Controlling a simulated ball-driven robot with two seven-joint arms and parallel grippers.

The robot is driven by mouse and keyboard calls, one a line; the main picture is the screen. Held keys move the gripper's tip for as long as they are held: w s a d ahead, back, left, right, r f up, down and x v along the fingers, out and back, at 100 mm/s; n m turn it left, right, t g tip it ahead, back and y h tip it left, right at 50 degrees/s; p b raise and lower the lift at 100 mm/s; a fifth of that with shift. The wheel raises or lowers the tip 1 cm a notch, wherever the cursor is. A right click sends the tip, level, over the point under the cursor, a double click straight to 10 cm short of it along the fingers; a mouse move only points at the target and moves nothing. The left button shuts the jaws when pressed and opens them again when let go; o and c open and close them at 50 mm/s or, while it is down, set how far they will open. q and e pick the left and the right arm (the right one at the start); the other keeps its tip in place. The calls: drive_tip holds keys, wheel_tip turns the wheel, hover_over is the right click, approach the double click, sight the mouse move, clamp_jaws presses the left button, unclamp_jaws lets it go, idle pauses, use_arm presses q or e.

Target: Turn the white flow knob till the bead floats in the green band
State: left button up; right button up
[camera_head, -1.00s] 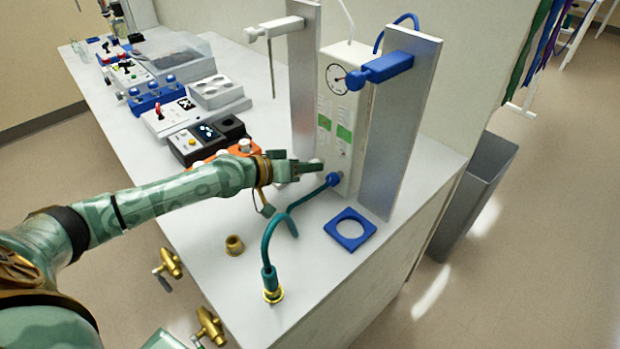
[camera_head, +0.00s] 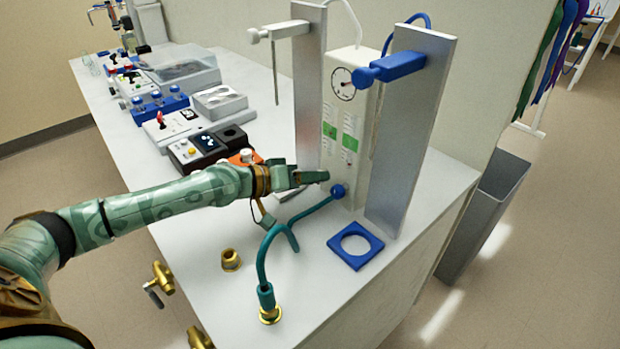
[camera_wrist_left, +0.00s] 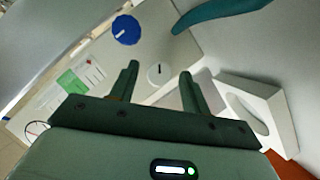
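The white flow meter box (camera_head: 342,110) stands on the bench, with a round gauge and two tubes marked by green bands (camera_head: 349,142). The bead is too small to tell against its band. My left gripper (camera_head: 324,176) is at the lower front of the box, beside the blue knob (camera_head: 338,191). In the left wrist view the white flow knob (camera_wrist_left: 155,74) shows between the two open fingers (camera_wrist_left: 160,80), and the blue knob (camera_wrist_left: 126,30) lies past one finger. I cannot tell whether the fingers touch the white knob. My right gripper is not in view.
Metal plates with a white clamp (camera_head: 280,30) and a blue clamp (camera_head: 397,67) flank the box. A teal hose (camera_head: 264,258) arches in front. A blue square ring (camera_head: 355,262) and brass fitting (camera_head: 231,260) lie on the bench. Several devices line the left.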

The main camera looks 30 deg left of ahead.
use_arm(q)
drive_tip(key=b+v, duration=0.1)
drive_tip(key=v, duration=0.3)
drive_tip(key=b+v, duration=0.1)
drive_tip(key=v, duration=0.2)
drive_tip(key=shift+s+a+f, duration=0.1)
drive_tip(key=shift+s+a, duration=0.15)
drive_tip(key=shift+s, duration=0.1)
drive_tip(key=p+v, duration=0.4)
drive_tip(key=v, duration=0.4)
drive_tip(key=shift+s+r, duration=0.15)
drive_tip(key=shift+r, duration=0.1)
drive_tip(key=shift+a+r, duration=0.1)
